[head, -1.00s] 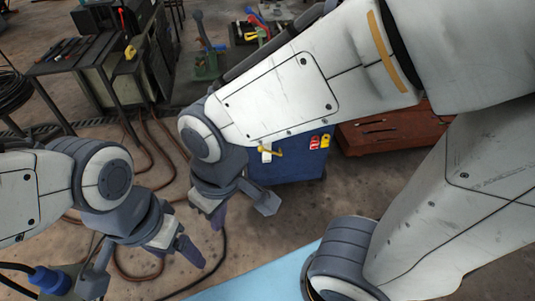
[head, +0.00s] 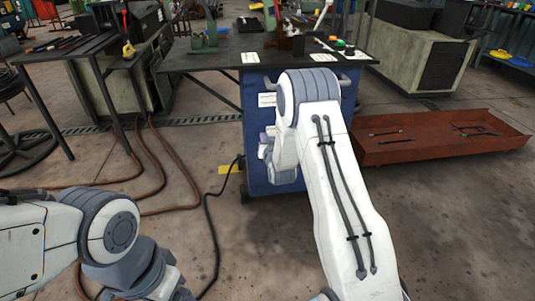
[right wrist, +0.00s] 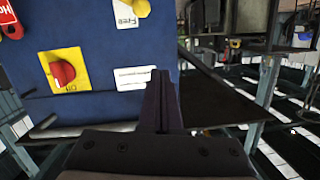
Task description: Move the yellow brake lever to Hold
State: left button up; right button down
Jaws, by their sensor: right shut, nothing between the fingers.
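A yellow part that looks like the brake lever (right wrist: 138,9) shows at the top edge of the right wrist view, beside a white Free label (right wrist: 126,14). Most of it is cut off by the frame. My right gripper (right wrist: 161,78) is shut and empty, apart from the lever and in front of the blue panel's edge. In the head view the right gripper (head: 264,140) is mostly behind my arm, which hides the lever. My left gripper (head: 182,293) is cut off at the bottom edge.
The blue cabinet (head: 255,180) stands under a dark bench top (head: 215,60). A red knob (right wrist: 63,73) on a yellow plate is on its panel. A red tray (head: 430,150) lies right. Hoses (head: 150,165) cross the floor at left.

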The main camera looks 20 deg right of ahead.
pick_arm(q)
notch_tip(320, 180, down, 7)
jog(key=b, duration=0.6)
jog(key=shift+f, duration=0.15)
pick_arm(e)
jog(key=w+d+f+h, duration=0.1)
jog(key=w+d+f, duration=0.4)
jog(key=w, duration=0.5)
notch_tip(320, 180, down, 2)
jog(key=shift+w+d+f+m+t, duration=0.2)
jog(key=shift+m+t, duration=0.1)
jog(key=shift+t, duration=0.1)
jog(key=shift+a, duration=0.1)
